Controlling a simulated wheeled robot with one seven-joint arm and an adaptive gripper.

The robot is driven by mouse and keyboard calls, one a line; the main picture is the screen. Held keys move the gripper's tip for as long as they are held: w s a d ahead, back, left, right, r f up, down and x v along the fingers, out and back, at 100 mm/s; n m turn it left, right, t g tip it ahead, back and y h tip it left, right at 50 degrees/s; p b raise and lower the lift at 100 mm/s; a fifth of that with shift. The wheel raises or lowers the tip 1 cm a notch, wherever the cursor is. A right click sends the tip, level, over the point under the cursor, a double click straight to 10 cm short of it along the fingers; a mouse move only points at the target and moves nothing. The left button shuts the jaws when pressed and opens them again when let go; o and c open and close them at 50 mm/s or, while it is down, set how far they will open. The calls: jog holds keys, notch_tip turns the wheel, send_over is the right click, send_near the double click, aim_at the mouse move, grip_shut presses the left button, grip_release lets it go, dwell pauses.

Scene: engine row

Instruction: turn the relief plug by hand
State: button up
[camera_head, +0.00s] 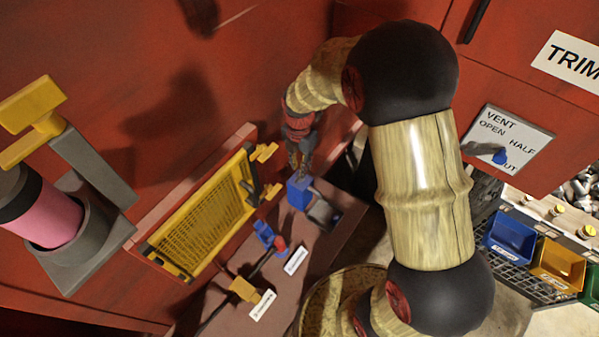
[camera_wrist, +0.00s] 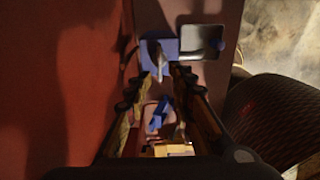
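A blue block (camera_head: 299,193) stands at the back of the brown ledge; in the wrist view it is a blue square (camera_wrist: 148,47) with a pale upright piece (camera_wrist: 159,60) on it, which looks like the relief plug, though no readable label confirms this. My gripper (camera_head: 301,168) points down just above the block. In the wrist view its two dark fingers (camera_wrist: 162,72) are apart, with the tips at the block's near edge, on either side of the pale piece's lower end. I cannot tell whether they touch it.
A small grey tray (camera_head: 322,212) adjoins the block. Nearer on the ledge are a blue and red fitting (camera_head: 268,238), a yellow block (camera_head: 243,289) and white labels. A yellow grille (camera_head: 205,215) stands at left against the red wall. A round basket (camera_head: 335,292) is close at right.

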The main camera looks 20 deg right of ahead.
notch_tip(320, 180, up, 6)
jog(key=shift+r, duration=0.15)
dwell(0.6)
jog(key=s+r+m+t+b, duration=0.2)
jog(key=s+r+m+b, duration=0.2)
jog(key=s+m, duration=0.7)
jog(key=s+d+r+m+t+b, duration=0.1)
jog(key=s+r+m+t+b, duration=0.2)
jog(key=s+r+m+b, duration=0.2)
jog(key=s+m+b, duration=0.3)
jog(key=s+m, duration=0.3)
jog(key=m, duration=0.3)
jog(key=shift+s+t, duration=0.15)
jog(key=shift+t, duration=0.15)
jog(key=shift+r, duration=0.1)
